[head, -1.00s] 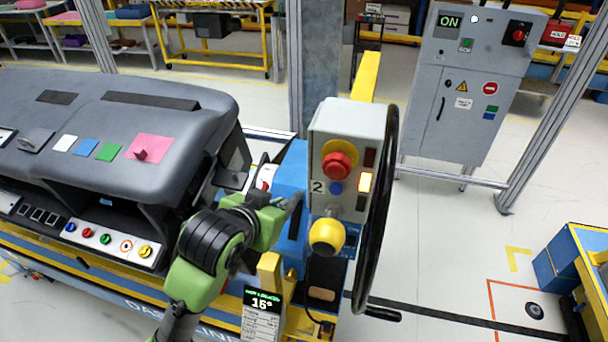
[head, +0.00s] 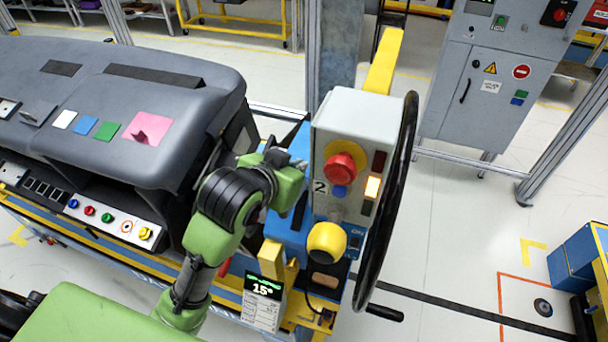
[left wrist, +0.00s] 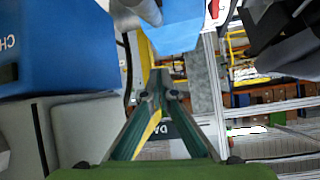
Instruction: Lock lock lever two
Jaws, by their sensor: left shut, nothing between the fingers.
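The grey control box (head: 352,140) marked 2 stands on the blue housing (head: 283,228), with a red button (head: 345,166), a lit amber lamp (head: 373,187) and a yellow knob (head: 326,241). My left gripper is at the blue housing, left of the box; its fingers are hidden in the head view. In the left wrist view, the fingers (left wrist: 157,82) are shut and empty, with a grey rounded part (left wrist: 145,10) and a blue block (left wrist: 172,32) ahead of them. I cannot make out lock lever two clearly; my arm covers part of that area.
A black wheel (head: 402,160) with a handle stands right of the box. The dark dashboard (head: 130,100) lies to the left. A yellow post (head: 272,257) and a 15° display (head: 263,292) stand below my wrist.

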